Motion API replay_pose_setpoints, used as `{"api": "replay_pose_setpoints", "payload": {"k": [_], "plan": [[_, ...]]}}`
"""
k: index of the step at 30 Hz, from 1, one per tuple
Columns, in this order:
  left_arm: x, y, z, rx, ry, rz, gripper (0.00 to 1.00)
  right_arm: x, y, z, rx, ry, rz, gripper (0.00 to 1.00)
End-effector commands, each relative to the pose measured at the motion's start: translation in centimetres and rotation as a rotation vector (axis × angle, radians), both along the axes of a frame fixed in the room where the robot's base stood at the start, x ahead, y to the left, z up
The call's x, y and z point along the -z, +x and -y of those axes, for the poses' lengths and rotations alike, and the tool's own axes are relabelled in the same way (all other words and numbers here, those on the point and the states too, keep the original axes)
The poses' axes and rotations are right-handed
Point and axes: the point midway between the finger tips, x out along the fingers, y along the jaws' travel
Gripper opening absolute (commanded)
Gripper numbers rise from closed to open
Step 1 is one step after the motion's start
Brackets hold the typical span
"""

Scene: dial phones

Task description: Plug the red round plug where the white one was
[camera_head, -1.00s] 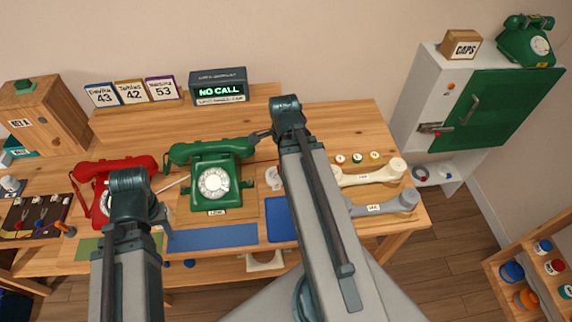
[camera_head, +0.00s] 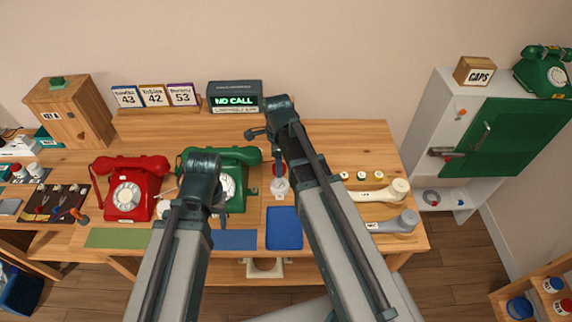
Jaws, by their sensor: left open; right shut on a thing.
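My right gripper (camera_head: 278,158) points down behind its own arm, right of the green phone (camera_head: 240,187). It is shut on a small red thing (camera_head: 279,171), likely the red round plug, though it is too small and partly covered to be sure. Just below it is a white round piece (camera_head: 280,187) on the table; I cannot tell whether they touch. My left gripper (camera_head: 194,210) is open in front of the green phone, and its arm hides part of that phone. The red phone (camera_head: 131,190) stands to its left.
A blue pad (camera_head: 284,229) lies in front of the white piece. Cream (camera_head: 375,194) and grey (camera_head: 395,223) handsets lie at the right. A dark tray (camera_head: 52,204) holds several small items at the left. The table's back right is clear.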

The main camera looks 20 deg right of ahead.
Motion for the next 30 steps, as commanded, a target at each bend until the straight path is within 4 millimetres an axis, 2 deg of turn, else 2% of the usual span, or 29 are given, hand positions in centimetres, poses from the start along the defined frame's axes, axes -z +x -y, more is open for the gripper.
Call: {"api": "replay_pose_setpoints", "payload": {"k": [8, 21, 30], "plan": [[1.2, 0.0, 0.0, 0.0, 0.0, 0.0, 0.5, 1.3, 0.0, 0.1, 0.0, 0.0, 0.0, 0.12], [5.0, 0.0, 0.0, 0.0, 0.0, 0.0, 0.5, 5.0, 0.0, 0.1, 0.0, 0.0, 0.0, 0.12], [5.6, 0.0, 0.0, 0.0, 0.0, 0.0, 0.5, 5.6, 0.0, 0.1, 0.0, 0.0, 0.0, 0.12]]}}
